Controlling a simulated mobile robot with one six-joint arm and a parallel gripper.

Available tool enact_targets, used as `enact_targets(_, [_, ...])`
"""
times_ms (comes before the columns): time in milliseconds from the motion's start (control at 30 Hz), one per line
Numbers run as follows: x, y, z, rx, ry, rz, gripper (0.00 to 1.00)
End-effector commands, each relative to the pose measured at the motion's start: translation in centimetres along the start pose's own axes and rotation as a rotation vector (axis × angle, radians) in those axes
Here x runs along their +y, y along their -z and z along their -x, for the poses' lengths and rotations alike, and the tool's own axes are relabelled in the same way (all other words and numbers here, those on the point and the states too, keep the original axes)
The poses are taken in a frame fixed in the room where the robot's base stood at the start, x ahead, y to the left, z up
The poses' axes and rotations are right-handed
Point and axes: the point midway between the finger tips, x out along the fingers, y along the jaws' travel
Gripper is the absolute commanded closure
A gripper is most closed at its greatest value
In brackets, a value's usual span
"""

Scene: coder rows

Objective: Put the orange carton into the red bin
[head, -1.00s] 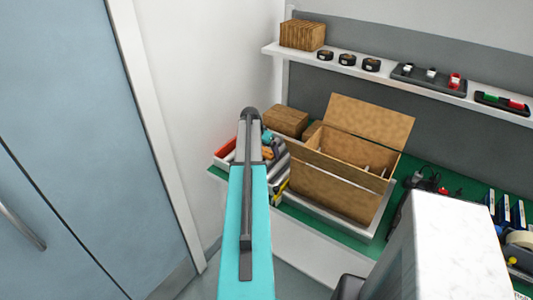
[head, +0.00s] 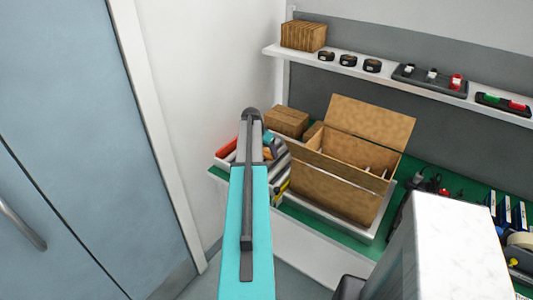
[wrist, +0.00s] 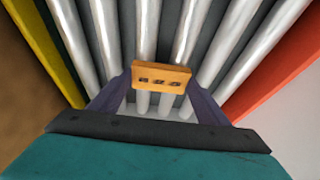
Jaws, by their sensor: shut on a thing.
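The orange carton (wrist: 161,76) is a small block with dark marks on its face. In the wrist view it sits between the two fingertips of my gripper (wrist: 160,86), which is shut on it. Silver bars lie beyond the carton in that view; I cannot tell how far below. A red surface (wrist: 283,65) runs along the right of the wrist view, and a red strip (head: 227,149) shows left of my arm in the head view. It may be the red bin's wall, but my arm hides most of that area. The carton is not clear in the head view.
Silver bars (wrist: 145,40) and a yellow strip (wrist: 45,45) fill the wrist view's far side. An open brown box (head: 340,185) stands on the green worktop right of my arm, with a smaller brown box (head: 287,121) behind. A white shelf (head: 390,82) runs above.

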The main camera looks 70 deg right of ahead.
Motion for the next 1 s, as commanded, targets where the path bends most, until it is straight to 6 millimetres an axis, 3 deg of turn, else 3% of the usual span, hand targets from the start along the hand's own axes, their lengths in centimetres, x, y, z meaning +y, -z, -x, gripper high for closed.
enact_targets(367, [0.0,0.7,1.6,0.001,0.001,-0.001,0.55])
enact_targets(1000, [0.0,3.6,8.4,0.0,0.0,-0.001,0.55])
